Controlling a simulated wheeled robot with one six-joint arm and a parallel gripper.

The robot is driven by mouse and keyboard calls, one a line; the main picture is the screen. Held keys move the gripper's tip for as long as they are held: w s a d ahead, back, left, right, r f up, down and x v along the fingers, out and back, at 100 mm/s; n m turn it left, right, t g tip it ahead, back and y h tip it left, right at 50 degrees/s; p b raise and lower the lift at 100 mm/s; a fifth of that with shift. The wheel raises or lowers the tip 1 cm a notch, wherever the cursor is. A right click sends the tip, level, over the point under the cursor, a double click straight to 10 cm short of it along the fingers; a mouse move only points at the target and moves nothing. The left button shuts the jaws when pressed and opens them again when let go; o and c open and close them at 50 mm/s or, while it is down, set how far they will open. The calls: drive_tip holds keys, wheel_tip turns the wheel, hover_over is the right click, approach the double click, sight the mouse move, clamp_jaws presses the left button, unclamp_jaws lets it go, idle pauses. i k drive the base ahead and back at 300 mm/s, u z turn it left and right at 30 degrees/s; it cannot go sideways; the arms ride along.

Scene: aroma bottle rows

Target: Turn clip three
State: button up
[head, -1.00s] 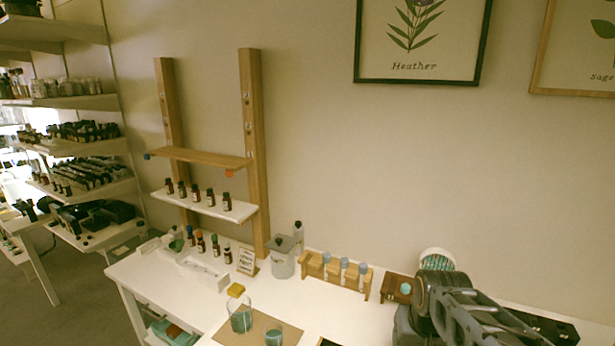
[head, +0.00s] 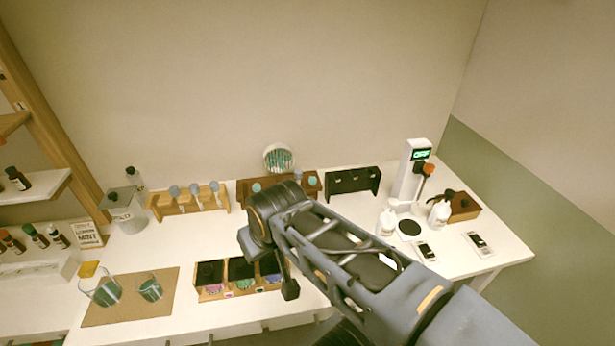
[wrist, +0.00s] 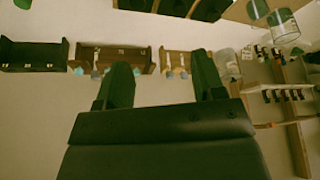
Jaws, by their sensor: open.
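No clip marked three can be made out. The left wooden upright (head: 50,125) carries small marks, too small to read surely as clips. In the wrist view the shelf frame (wrist: 298,145) stands at the right edge. My gripper (wrist: 162,60) is open and empty, its two dark fingers apart. It points toward the table racks and is away from the shelf frame. In the head view my arm crosses the middle, and its fingers are hard to make out.
The white table holds a wooden vial rack (head: 190,201), a brown holder (head: 262,188), a black rack (head: 352,182), a grey jar (head: 124,212), glasses (head: 150,288) on a mat, and a compartment tray (head: 212,292). A tall white device (head: 408,170) stands at the right.

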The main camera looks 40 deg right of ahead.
sight(313, 179)
drive_tip(key=u, duration=1.45)
drive_tip(key=k, duration=1.1)
drive_tip(key=z, duration=1.25)
drive_tip(key=i, duration=0.5)
drive_tip(key=z, duration=0.1)
